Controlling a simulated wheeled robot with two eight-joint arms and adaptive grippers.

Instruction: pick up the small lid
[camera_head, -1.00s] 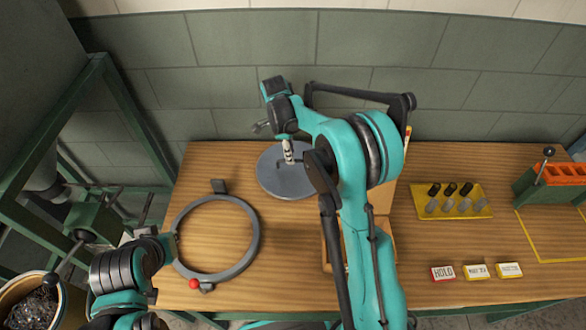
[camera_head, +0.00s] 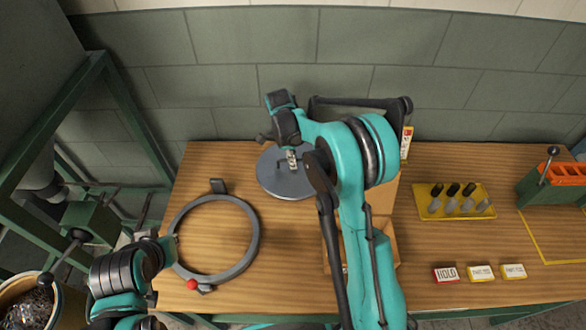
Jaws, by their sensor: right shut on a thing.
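A flat grey round disc (camera_head: 272,181), which I take to be the small lid, lies on the wooden table left of my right arm. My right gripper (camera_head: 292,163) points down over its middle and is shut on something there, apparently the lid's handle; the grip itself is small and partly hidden. The disc appears to lie flat on the table. My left arm comes in at the lower left, beside a large grey ring (camera_head: 254,243). The fingers of my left gripper (camera_head: 168,247) are too unclear to read.
An open wooden box (camera_head: 384,225) stands partly hidden behind my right arm. A yellow tray (camera_head: 456,212) with several small pegs, label blocks (camera_head: 481,273) and a green-orange rack (camera_head: 550,185) are to the right. A green frame (camera_head: 60,110) stands left.

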